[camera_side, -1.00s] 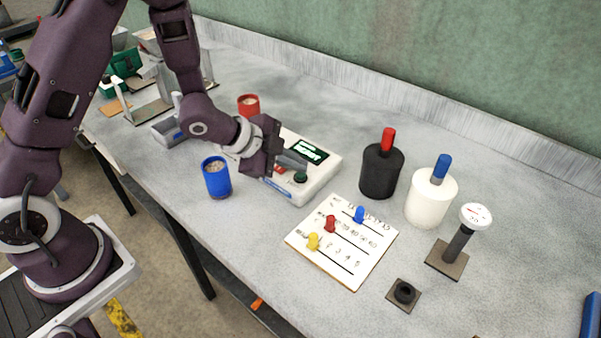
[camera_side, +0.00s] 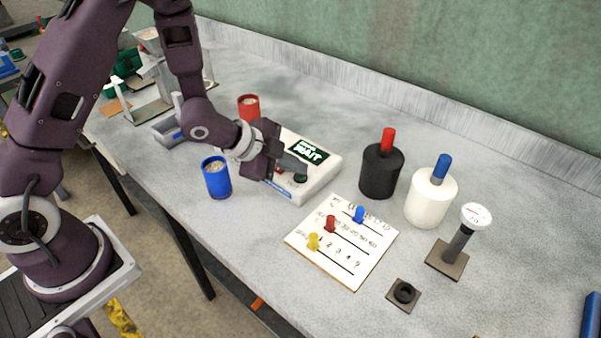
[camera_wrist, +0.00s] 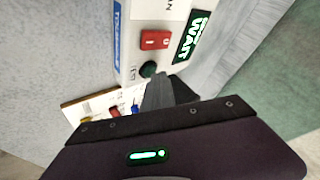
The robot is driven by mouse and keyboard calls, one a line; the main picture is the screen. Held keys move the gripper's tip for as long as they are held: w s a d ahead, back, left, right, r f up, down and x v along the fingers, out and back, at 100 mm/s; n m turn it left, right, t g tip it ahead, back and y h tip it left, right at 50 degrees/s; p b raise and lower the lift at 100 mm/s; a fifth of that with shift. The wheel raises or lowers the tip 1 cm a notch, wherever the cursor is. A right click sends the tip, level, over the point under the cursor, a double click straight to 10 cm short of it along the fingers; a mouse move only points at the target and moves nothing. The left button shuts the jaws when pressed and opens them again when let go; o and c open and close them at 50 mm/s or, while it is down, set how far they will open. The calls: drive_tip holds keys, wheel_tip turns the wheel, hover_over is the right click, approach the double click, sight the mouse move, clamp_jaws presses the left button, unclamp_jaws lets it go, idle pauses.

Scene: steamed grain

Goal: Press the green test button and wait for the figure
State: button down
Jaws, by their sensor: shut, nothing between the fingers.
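The white tester (camera_side: 322,167) stands on the bench, with a dark display (camera_side: 309,150) that reads WAIT in its lower line. The green test button (camera_side: 300,178) is at its front right; it also shows in the wrist view (camera_wrist: 148,69), beside a red rocker switch (camera_wrist: 155,40). My gripper (camera_side: 302,168) is shut and empty, its fingertips over the tester beside the green button. In the wrist view the fingers (camera_wrist: 160,88) end close to the button. Whether they touch it I cannot tell.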

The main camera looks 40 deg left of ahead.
sight(296, 177)
drive_tip(key=shift+r, duration=0.8)
drive_tip(key=shift+r, duration=2.5)
drive_tip(key=s+a+r+n+y, duration=0.4)
drive_tip(key=s+a+r+n, duration=0.15)
drive_tip(key=r, duration=0.45)
drive_tip(key=s+r+n+g, duration=0.1)
drive_tip(key=s+n, duration=0.3)
drive_tip(key=s, duration=0.7)
drive_tip(key=s+r+n+g, duration=0.1)
drive_tip(key=s+r+n, duration=0.2)
drive_tip(key=s, duration=0.8)
drive_tip(key=shift+d+r+n+g, duration=0.25)
drive_tip(key=shift+d+n+g, duration=0.2)
drive_tip(key=shift+n, duration=0.2)
